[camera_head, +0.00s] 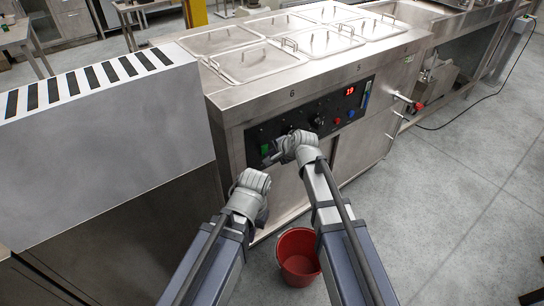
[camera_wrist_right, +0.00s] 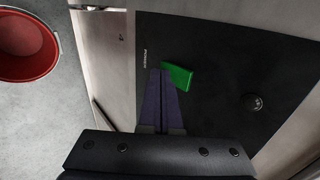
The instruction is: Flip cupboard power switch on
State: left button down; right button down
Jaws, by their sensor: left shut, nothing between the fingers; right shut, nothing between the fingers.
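The green power switch (camera_head: 265,150) sits at the left end of the black control panel (camera_head: 345,106) on the front of the steel cupboard (camera_head: 232,112). In the right wrist view the green switch (camera_wrist_right: 178,77) stands out from the panel beside a small label that seems to read POWER. My right gripper (camera_head: 270,160) is shut and empty at the switch. In its wrist view the fingertips (camera_wrist_right: 160,72) are right beside the switch, seeming to touch its edge. My left gripper (camera_head: 254,180) is shut and empty, lower and left, apart from the panel.
A red bucket (camera_head: 298,258) stands on the floor below my right arm. A grey metal unit (camera_head: 105,145) with a striped top is at the left. The panel also has a round knob (camera_head: 317,121) and a lit red display (camera_head: 350,91). The floor at right is mostly clear.

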jog(key=shift+w+a+f, duration=0.1)
jog(key=shift+w, duration=0.05)
dwell(0.4)
jog(key=shift+r+p, duration=0.75)
jog(key=shift+r, duration=0.1)
